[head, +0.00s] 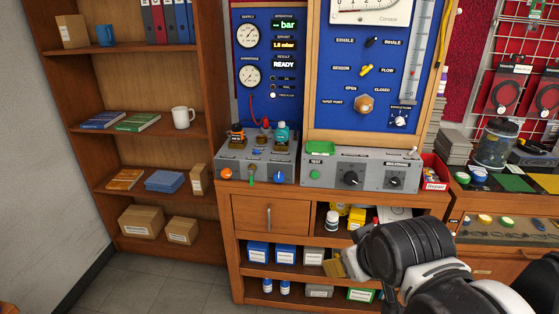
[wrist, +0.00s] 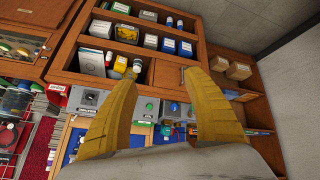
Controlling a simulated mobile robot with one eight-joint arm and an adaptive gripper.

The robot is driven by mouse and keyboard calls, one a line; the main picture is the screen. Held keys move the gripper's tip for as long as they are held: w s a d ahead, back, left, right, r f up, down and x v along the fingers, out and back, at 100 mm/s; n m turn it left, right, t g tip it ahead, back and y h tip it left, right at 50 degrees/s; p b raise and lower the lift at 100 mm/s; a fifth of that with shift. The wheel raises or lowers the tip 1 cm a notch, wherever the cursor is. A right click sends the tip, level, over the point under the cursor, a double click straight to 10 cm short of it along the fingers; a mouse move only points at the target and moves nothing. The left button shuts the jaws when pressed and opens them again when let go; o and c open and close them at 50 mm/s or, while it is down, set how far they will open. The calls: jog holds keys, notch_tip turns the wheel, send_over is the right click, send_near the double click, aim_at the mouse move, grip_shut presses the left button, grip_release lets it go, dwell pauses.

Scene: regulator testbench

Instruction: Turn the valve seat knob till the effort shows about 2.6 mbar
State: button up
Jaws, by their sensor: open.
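The left blue panel has a small effort display (head: 284,44) that seems to read 1.8 mbar. My gripper (head: 338,266) is low at the right, in front of the cabinet shelves, below and apart from the console. In the wrist view my gripper (wrist: 157,78) has its two yellow fingers spread, with nothing between them.
A second grey console (head: 358,168) with a green button and two black knobs stands right of the first. A red bin (head: 433,173) sits at the cabinet's right. A bookshelf (head: 150,85) stands left; floor before it is clear.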

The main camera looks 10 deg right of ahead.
aim_at(279, 178)
jog(key=w+a+r+n+t+h+p, duration=0.1)
jog(key=w+r+n+p, duration=0.15)
jog(key=w+n, duration=0.75)
jog(key=w+a+r+n+t+h+p, duration=0.1)
jog(key=w+n+t+p, duration=0.3)
jog(key=w, duration=1.2)
jog(key=w+a+f+n+p, duration=0.1)
jog(key=w+a+f+n, duration=0.3)
jog(key=w+f+n, duration=0.3)
jog(key=w+a+f+n+p, duration=0.2)
jog(key=w+a+f+n, duration=0.25)
jog(key=w+n, duration=0.35)
jog(key=shift+t, duration=0.4)
jog(key=x, duration=0.3)
jog(key=b+x, duration=0.1)
jog(key=x, duration=0.2)
jog(key=d+b+x, duration=0.1)
jog(key=x, duration=0.3)
jog(key=shift+s+f, duration=0.15)
jog(key=shift+f, duration=0.15)
jog(key=shift+b, duration=0.3)
jog(key=c, duration=1.2)
